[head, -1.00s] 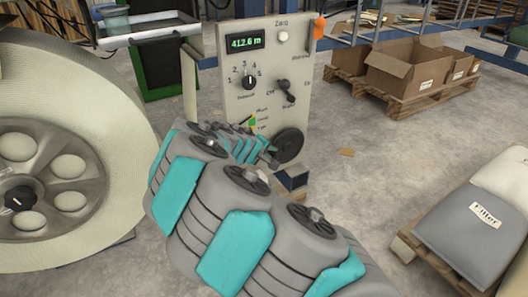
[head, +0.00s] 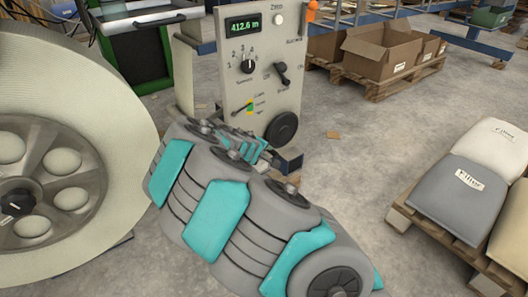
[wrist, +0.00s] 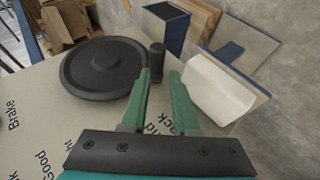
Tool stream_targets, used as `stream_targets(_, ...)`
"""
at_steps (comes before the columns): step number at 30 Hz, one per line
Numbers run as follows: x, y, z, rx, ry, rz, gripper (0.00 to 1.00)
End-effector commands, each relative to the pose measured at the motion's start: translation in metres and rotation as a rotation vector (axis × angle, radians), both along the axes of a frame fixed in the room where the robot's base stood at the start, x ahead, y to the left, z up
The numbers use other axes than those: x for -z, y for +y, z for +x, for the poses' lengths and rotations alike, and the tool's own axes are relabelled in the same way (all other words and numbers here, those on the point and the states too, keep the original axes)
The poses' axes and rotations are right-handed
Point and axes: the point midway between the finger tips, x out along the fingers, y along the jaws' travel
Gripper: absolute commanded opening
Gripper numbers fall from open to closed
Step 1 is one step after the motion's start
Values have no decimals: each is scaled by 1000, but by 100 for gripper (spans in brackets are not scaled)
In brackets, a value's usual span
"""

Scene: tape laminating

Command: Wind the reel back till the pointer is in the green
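The grey panel (head: 290,95) has a small gauge (head: 250,107) with a yellow and green band. Its thin pointer slants up to the right towards the band's upper part; the exact reading is too small to tell. The black handwheel (head: 282,128) is low on the panel. In the wrist view the handwheel (wrist: 103,67) has an upright knob (wrist: 157,58) at its rim. My gripper (wrist: 160,75) has its two green fingers apart, with the knob just beyond and between the tips; contact is unclear. In the head view my arm hides the fingers. The big cream reel (head: 95,75) stands at left.
The panel also carries a display (head: 243,22) reading 412.6 m, a selector dial (head: 247,66) and a black lever (head: 283,73). Cardboard boxes (head: 375,55) stand on a pallet behind. Filled sacks (head: 458,200) lie on a pallet at right.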

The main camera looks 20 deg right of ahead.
Motion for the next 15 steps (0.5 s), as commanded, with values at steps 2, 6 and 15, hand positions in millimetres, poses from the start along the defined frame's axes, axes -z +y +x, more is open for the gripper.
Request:
stream_targets(2, -1, 0, 0, 0, -1, -1, 38)
stream_targets(6, -1, -1, 0, 0, -1, -1, 54)
stream_targets(15, -3, 0, 0, 0, -2, -1, 57)
